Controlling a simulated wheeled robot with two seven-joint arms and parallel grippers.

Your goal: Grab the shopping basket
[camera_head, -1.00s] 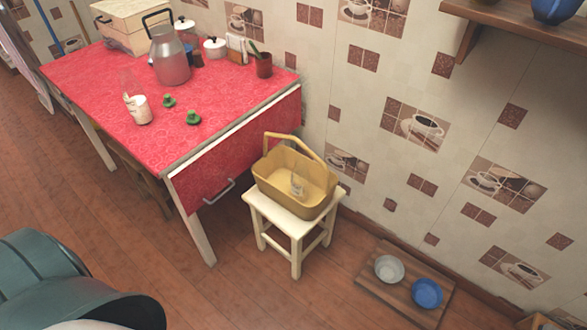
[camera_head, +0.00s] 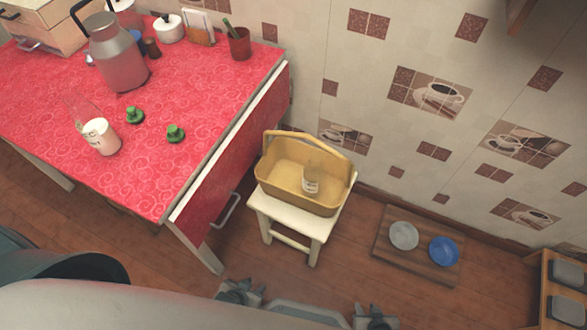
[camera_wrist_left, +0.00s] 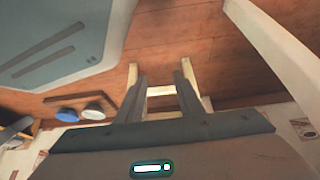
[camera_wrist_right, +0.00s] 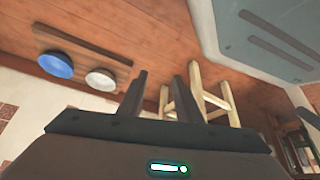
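The yellow shopping basket (camera_head: 287,191) stands upright on a small cream stool (camera_head: 315,227) beside the red table. Its arched handle (camera_head: 312,136) rests towards the wall side. A small clear jar (camera_head: 311,181) with a label is inside it. My left gripper (camera_head: 240,292) is at the bottom of the head view, below and left of the stool, apart from the basket. My right gripper (camera_head: 375,318) is at the bottom edge, further right. In both wrist views the fingers are spread with nothing between them. The stool's legs show in both wrist views, but the basket does not.
The red-covered table (camera_head: 160,190) stands left of the stool, its edge and metal handle (camera_head: 229,211) close to the basket. Two bowls, grey (camera_head: 403,236) and blue (camera_head: 443,251), sit on a wooden board right of the stool. A tiled wall stands behind. Open floor lies in front.

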